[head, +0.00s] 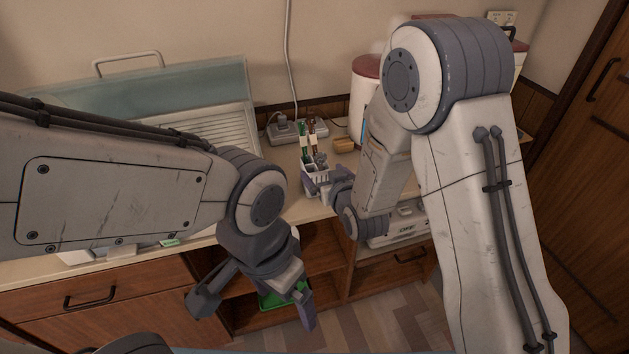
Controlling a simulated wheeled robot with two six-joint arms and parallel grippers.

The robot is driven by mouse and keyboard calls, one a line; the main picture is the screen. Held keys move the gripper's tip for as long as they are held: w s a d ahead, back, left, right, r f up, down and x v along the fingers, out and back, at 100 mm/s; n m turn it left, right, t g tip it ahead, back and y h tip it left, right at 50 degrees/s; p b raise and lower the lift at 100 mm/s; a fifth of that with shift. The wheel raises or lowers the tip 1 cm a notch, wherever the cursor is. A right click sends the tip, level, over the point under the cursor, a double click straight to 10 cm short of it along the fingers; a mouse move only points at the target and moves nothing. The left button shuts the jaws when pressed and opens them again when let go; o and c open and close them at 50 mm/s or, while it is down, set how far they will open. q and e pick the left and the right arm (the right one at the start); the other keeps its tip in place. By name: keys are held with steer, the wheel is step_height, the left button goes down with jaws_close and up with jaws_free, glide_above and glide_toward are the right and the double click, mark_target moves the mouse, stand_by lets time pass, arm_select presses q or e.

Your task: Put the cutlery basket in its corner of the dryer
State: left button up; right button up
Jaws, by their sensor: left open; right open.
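The cutlery basket (318,177) is a small white holder on the counter, right of the dryer, with green- and brown-handled cutlery (309,138) standing in it. My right gripper (314,181) is at the basket, with one finger along its near left side. It is open; the other finger is hard to make out, and I cannot tell whether it touches the basket. The dryer (215,122) has a white ribbed surface and a clear teal lid (170,86) raised at the back. My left arm hides much of the dryer's front. My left gripper (256,307) is open and empty, low before the cabinet.
A power strip (314,128) with a plug and cord lies behind the basket. A small tan block (344,145) and a red-lidded white canister (366,75) stand to the right. A green item (284,296) shows in the open shelf behind my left gripper.

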mark_target(317, 168)
steer(key=shift+w+d+f, duration=0.1)
steer(key=shift+w+f, duration=0.25)
steer(key=shift+w, duration=0.5)
steer(key=shift+f+p+x, duration=0.15)
steer(key=shift+p+x, duration=0.2)
steer(key=shift+x, duration=1.05)
steer(key=shift+f+p+x, duration=0.15)
steer(key=shift+p+x, duration=0.2)
steer(key=shift+x, duration=1)
steer(key=shift+s, duration=0.15)
jaws_close()
